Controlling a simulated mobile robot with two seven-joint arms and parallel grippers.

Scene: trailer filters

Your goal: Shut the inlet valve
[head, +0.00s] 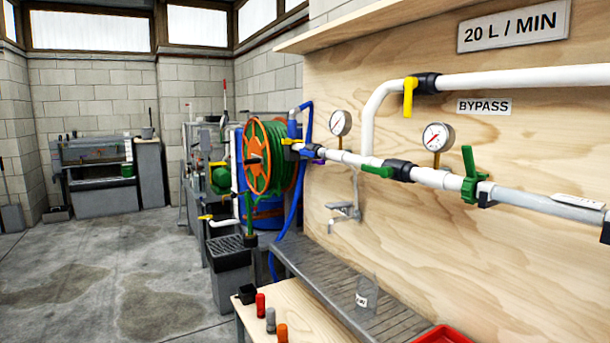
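A white pipe (345,157) runs along the plywood wall with several valves, and I see no readable "inlet" label. A small yellow handle (291,142) is at its left end beside the hose reel. A green lever (378,171) lies roughly along the pipe at a black fitting (398,170). Further right, a green valve (470,180) has its handle standing up, across the pipe. On the upper branch, a yellow lever (409,97) hangs down, across the pipe, near the "BYPASS" sign (484,106). Neither of my grippers is in view.
Two round gauges (438,137) stand above the pipe. A grey slatted bench (340,297) below holds a clear labelled bottle (366,296). A red tray (443,336) is at the bottom edge. An orange and green hose reel (262,158) stands left. Open floor (110,270) lies further left.

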